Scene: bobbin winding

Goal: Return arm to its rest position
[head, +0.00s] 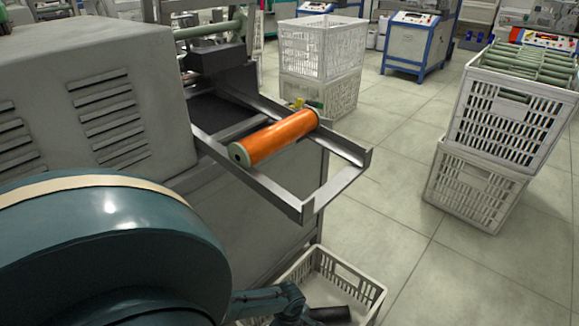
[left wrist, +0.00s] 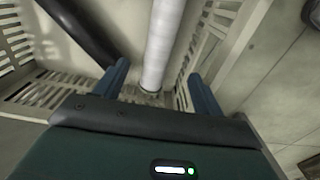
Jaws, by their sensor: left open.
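My left gripper (left wrist: 160,90) is open in the left wrist view, its two blue fingers apart over a crate. A white tube (left wrist: 165,40) lies between and beyond the fingers, and I see no contact. A dark tube (left wrist: 82,30) lies left of it. In the head view my left arm (head: 110,250) fills the lower left and reaches down to the white crate (head: 362,277) below the machine; its fingers cannot be made out there. An orange bobbin (head: 275,137) with pale ends rests on the metal rail frame (head: 330,193) of the machine. My right gripper is not in view.
The grey machine (head: 80,100) stands close on the left, its rail frame jutting out above the lower crate. Stacked white crates stand behind (head: 318,55) and at right (head: 500,125), the latter holding green tubes (head: 540,65). Tiled floor (head: 400,190) between them is clear.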

